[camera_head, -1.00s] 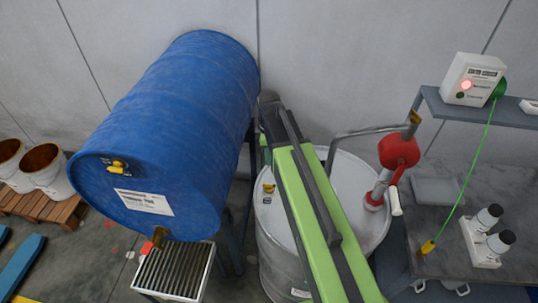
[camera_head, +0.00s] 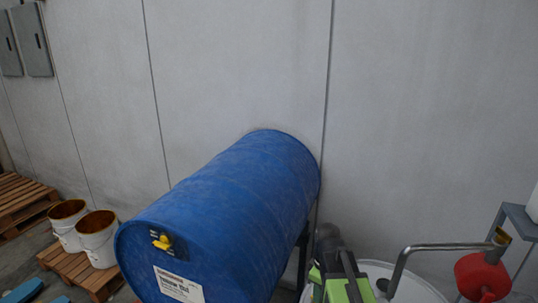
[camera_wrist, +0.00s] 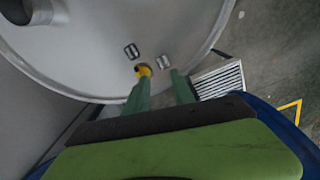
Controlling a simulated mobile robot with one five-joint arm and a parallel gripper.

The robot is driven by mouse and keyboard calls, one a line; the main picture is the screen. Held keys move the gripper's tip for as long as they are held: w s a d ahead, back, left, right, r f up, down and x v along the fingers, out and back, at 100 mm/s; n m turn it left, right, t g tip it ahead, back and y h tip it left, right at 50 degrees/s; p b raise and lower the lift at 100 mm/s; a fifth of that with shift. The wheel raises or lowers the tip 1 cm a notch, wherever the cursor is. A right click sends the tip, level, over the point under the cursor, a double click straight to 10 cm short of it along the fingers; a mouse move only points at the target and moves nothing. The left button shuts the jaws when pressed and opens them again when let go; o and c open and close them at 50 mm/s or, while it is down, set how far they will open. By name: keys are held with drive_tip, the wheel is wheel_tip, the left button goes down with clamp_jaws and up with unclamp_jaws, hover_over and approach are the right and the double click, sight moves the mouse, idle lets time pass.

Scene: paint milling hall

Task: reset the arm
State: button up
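In the wrist view, my gripper (camera_wrist: 159,78) shows two green fingers set apart with nothing between them. Beyond the fingers is the pale top of a steel drum (camera_wrist: 90,62), with a small yellow-brown fitting (camera_wrist: 143,70) just past the left fingertip. I cannot tell whether that finger touches it. In the head view, my green arm (camera_head: 342,287) shows only at the bottom edge, right of the blue drum. The same steel drum top (camera_head: 408,287) is partly in view there.
A large blue drum (camera_head: 225,215) lies on its side, with a yellow tap. A red funnel-like pump part (camera_head: 482,277) and bent pipe (camera_head: 440,246) stand at the right. Two buckets (camera_head: 98,240) sit on a pallet. A slatted grate (camera_wrist: 222,78) shows in the wrist view.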

drive_tip(key=s+m, duration=0.1)
drive_tip(key=m, duration=0.2)
drive_tip(key=s+f+m, duration=0.1)
drive_tip(key=s+m, duration=0.1)
drive_tip(key=m, duration=0.2)
drive_tip(key=s+f+m, duration=0.1)
drive_tip(key=s+m, duration=0.1)
drive_tip(key=m, duration=0.1)
drive_tip(key=shift+a+m, duration=0.15)
drive_tip(key=shift+m, duration=0.25)
